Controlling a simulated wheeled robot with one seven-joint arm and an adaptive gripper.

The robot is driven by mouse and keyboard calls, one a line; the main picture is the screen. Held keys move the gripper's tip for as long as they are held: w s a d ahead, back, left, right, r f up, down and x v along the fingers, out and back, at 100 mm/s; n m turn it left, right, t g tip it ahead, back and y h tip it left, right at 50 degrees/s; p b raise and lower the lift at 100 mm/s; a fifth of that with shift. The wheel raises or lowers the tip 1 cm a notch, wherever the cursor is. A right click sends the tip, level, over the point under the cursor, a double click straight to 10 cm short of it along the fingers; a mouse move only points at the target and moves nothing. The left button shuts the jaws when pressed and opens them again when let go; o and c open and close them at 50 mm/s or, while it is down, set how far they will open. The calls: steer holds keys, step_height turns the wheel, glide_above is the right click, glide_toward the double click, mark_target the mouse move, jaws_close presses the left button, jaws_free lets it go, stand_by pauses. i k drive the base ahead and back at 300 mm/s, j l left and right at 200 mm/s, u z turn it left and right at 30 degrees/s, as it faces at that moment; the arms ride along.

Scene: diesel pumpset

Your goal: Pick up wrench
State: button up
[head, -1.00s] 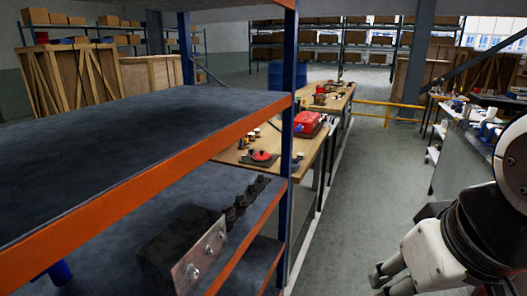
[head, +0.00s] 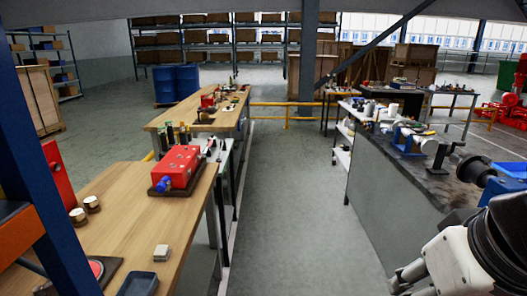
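I cannot make out a wrench for certain in the head view. Small tool-like items lie on the wooden bench (head: 125,212) at left and on the dark-topped workbench (head: 384,185) at right, but they are too small to name. My arm shows at the lower right corner. What looks like my gripper (head: 402,280) is at its lower left side, with pale, stubby fingers partly cut off by the frame. It is over the floor, apart from the benches. I cannot tell if it is open or shut.
A red box-shaped part (head: 176,166) sits on the wooden bench. A blue post (head: 45,185) stands close at left. The aisle floor (head: 285,200) between the benches is clear. A yellow rail (head: 287,104) crosses its far end. Blue drums (head: 177,82) stand behind.

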mark_target(222, 143)
steer(key=i+l, duration=0.1)
steer(key=i, duration=1.8)
steer(key=i+u, duration=0.35)
steer(key=i, duration=0.2)
steer(key=i+u, duration=0.3)
steer(key=i, duration=0.3)
steer(key=i+l+u, duration=0.35)
steer(key=i, duration=0.2)
steer(key=j, duration=0.1)
